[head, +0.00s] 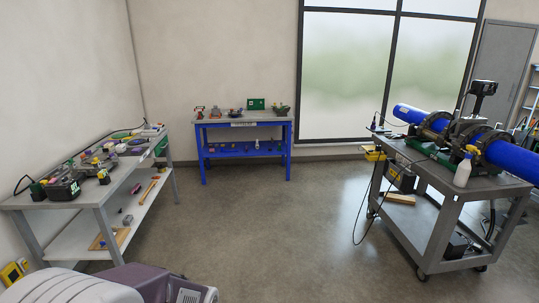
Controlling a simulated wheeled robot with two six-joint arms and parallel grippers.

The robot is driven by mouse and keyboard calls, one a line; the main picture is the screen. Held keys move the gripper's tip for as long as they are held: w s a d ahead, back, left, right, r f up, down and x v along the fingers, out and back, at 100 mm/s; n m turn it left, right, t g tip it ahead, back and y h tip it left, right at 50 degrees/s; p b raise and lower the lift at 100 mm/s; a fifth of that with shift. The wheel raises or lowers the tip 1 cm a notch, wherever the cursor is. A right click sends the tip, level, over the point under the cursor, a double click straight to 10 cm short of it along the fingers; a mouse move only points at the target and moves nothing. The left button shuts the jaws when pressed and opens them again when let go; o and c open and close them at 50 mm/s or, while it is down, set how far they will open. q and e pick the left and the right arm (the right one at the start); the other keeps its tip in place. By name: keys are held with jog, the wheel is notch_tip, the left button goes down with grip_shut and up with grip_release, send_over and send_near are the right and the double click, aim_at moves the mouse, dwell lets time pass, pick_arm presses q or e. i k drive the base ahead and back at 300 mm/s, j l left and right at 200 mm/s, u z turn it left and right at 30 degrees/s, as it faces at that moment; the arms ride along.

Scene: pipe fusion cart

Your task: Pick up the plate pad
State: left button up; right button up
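I cannot make out the plate pad for certain; the objects on the benches are small at this distance. The pipe fusion cart (433,232) stands at the right, with a blue pipe (512,160) clamped in a machine on its top. Neither of my grippers shows in the head view.
A grey workbench (62,202) along the left wall holds several small tools and parts on its top and lower shelf. A blue bench (204,157) with several small items stands at the back wall. A white bottle (462,172) stands on the cart. The middle floor is clear.

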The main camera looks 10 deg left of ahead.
aim_at(120, 148)
jog(key=i+j+u, duration=0.1)
jog(key=i+u, duration=0.25)
jog(key=i, duration=0.15)
jog(key=i+u, duration=0.35)
jog(key=i+l+u, duration=0.35)
jog(key=i, duration=0.2)
jog(key=i+j+u, duration=0.45)
jog(key=i+j, duration=0.7)
jog(key=i, duration=0.15)
jog(key=i+l, duration=0.35)
jog(key=i, duration=0.25)
jog(key=i+l+u, duration=0.1)
jog(key=i+l, duration=0.3)
jog(key=i, duration=0.15)
